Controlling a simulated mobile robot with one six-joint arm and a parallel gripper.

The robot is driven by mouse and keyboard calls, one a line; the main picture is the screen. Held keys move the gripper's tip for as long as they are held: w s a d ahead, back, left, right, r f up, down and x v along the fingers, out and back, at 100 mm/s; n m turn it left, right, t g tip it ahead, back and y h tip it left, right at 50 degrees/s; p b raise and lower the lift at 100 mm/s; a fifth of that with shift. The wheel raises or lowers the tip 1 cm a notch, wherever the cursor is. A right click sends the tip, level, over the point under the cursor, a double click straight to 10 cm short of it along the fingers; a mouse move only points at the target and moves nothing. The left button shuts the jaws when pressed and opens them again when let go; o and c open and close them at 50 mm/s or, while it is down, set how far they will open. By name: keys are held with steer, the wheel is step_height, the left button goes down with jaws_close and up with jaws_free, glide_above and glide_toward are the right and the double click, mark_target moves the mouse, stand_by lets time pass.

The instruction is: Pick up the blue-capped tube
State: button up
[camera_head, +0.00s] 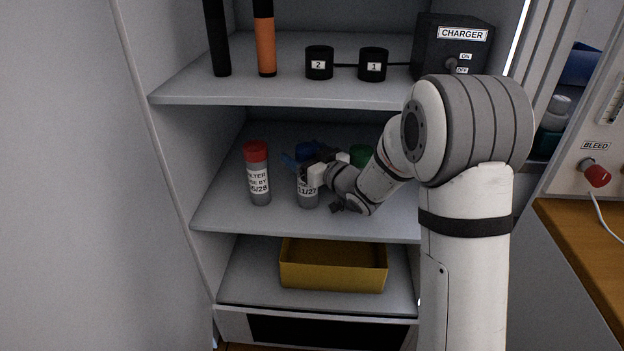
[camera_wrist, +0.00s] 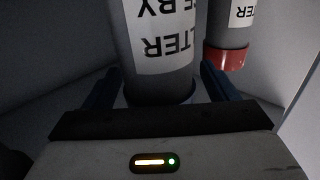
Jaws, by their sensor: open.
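The blue-capped tube (camera_head: 307,198) stands upright on the middle shelf, a grey tube with a white label, between the red-capped tube and a green cap. My gripper (camera_head: 306,172) is at its upper part and hides some of it. In the wrist view the tube's labelled body (camera_wrist: 160,45) appears upside down and large, with a dark blue edge at its lower end. My gripper's two dark fingers (camera_wrist: 160,88) are open, one on each side of the tube, with gaps visible. Whether either finger touches it I cannot tell.
The red-capped tube (camera_head: 257,175) stands to the left, also in the wrist view (camera_wrist: 229,30). A green cap (camera_head: 361,154) shows behind my arm. The upper shelf (camera_head: 290,92) is above, holding a charger (camera_head: 452,48). A yellow bin (camera_head: 333,278) sits below.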

steer(key=shift+w+a, duration=0.2)
steer(key=shift+w, duration=0.05)
steer(key=shift+c, duration=0.3)
steer(key=c, duration=1.6)
steer(key=shift+r, duration=0.1)
